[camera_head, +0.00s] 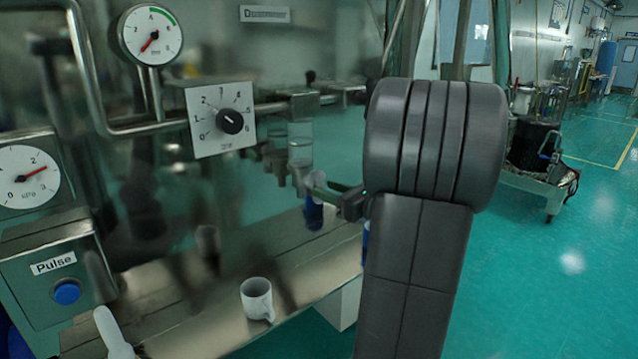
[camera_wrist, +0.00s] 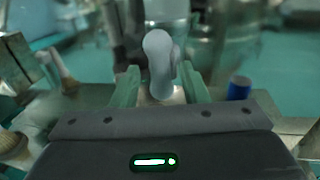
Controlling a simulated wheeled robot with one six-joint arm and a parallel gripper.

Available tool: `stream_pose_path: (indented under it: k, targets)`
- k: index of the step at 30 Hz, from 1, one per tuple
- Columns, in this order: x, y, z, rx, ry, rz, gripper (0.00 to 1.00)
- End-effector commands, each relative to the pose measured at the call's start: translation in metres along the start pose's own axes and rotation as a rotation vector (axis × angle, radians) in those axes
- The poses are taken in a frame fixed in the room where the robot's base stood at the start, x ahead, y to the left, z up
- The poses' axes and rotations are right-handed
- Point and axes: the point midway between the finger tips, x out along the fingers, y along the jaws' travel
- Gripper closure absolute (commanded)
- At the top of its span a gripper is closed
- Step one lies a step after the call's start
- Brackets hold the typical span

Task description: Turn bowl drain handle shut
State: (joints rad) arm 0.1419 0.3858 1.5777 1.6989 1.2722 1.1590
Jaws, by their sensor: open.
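A pale grey, rounded lever, which looks like the bowl drain handle (camera_wrist: 159,58), stands between my fingers in the wrist view. In the head view a small pale part of it (camera_head: 318,183) shows beside the metal fitting under a clear glass bowl (camera_head: 301,140). My gripper (camera_head: 322,190) is open, with its greenish fingers at the handle and my arm covering the area to the right. In the wrist view my gripper (camera_wrist: 160,78) has one finger on each side of the handle. I cannot tell whether either finger touches it.
A white mug (camera_head: 257,299) stands on the metal ledge (camera_head: 205,325). A dial panel (camera_head: 220,119), gauges and a Pulse button box (camera_head: 57,278) are at left. Open green floor (camera_head: 585,230) lies at right.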

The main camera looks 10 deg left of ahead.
Motion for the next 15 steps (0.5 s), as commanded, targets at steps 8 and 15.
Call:
stream_pose_path:
  k: [8, 15]
  targets:
    - [0.032, 0.001, 0.001, 0.0, 0.0, 0.001, 0.6]
    - [0.035, 0.0, 0.0, 0.0, 0.0, -0.001, 0.6]
